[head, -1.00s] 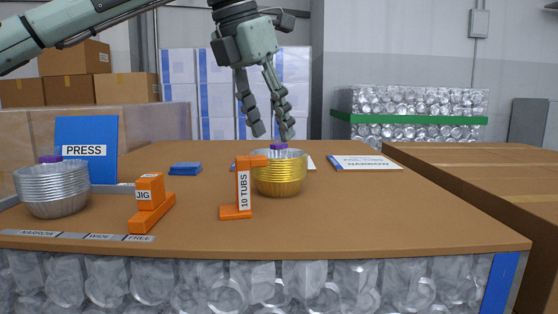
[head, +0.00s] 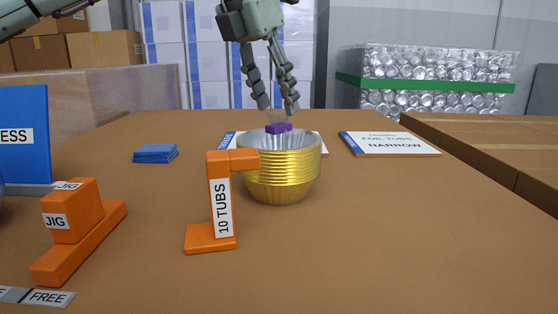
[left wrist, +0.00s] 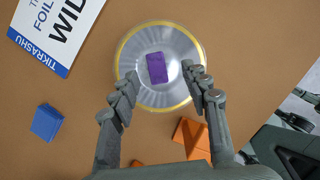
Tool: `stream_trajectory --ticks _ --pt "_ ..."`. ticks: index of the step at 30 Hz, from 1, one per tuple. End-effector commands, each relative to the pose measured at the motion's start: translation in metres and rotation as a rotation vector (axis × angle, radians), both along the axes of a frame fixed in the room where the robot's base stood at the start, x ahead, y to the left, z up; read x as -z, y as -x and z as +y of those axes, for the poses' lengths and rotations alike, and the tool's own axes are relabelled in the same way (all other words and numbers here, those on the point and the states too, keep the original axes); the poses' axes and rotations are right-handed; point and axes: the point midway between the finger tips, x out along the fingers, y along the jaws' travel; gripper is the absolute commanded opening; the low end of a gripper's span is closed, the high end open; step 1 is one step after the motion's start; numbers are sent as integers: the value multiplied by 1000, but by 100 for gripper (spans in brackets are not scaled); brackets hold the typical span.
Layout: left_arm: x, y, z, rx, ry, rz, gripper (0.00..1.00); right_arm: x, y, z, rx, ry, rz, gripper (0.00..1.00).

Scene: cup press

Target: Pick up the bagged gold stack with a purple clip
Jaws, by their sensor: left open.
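The gold stack of tubs (head: 279,178) stands upright on the brown table, with a purple clip (head: 278,128) at its top. In the left wrist view the stack's gold rim (left wrist: 124,46) shows as a ring around a clear, shiny top, with the purple clip (left wrist: 157,68) near its middle. My left gripper (head: 278,108) is open and empty, pointing down just above the stack. In the left wrist view its fingertips (left wrist: 160,79) lie either side of the clip, apart from it.
An orange "10 TUBS" gauge (head: 221,205) stands close at the stack's left front. An orange jig (head: 78,225), blue pads (head: 155,153) and a blue press sign (head: 22,132) are further left. A NARROW card (head: 388,144) lies right; a WIDE card (left wrist: 56,28) lies behind the stack. The front right table is clear.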

Motion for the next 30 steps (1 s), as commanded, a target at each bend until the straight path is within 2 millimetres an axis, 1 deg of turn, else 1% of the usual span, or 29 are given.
stream_trajectory --ticks 3,7,11,17,23,28,30 --pt "19 -7 -2 -1 -2 2 47 1 3 -1 0 1 4 0" --pt "35 -12 -6 0 -1 1 47 1 3 0 0 1 4 0" --pt "41 -14 -8 0 -1 1 47 1 2 0 -1 0 2 0" --pt "41 -14 -8 0 -1 1 47 0 -2 4 2 -6 -4 0" --pt "41 -14 -8 0 -1 1 22 -2 -8 9 5 -15 -15 0" --pt "41 -14 -8 0 -1 1 1 -2 -8 9 6 -14 -15 0" --pt "41 -14 -8 0 -1 1 0 -2 -8 9 5 -14 -15 0"
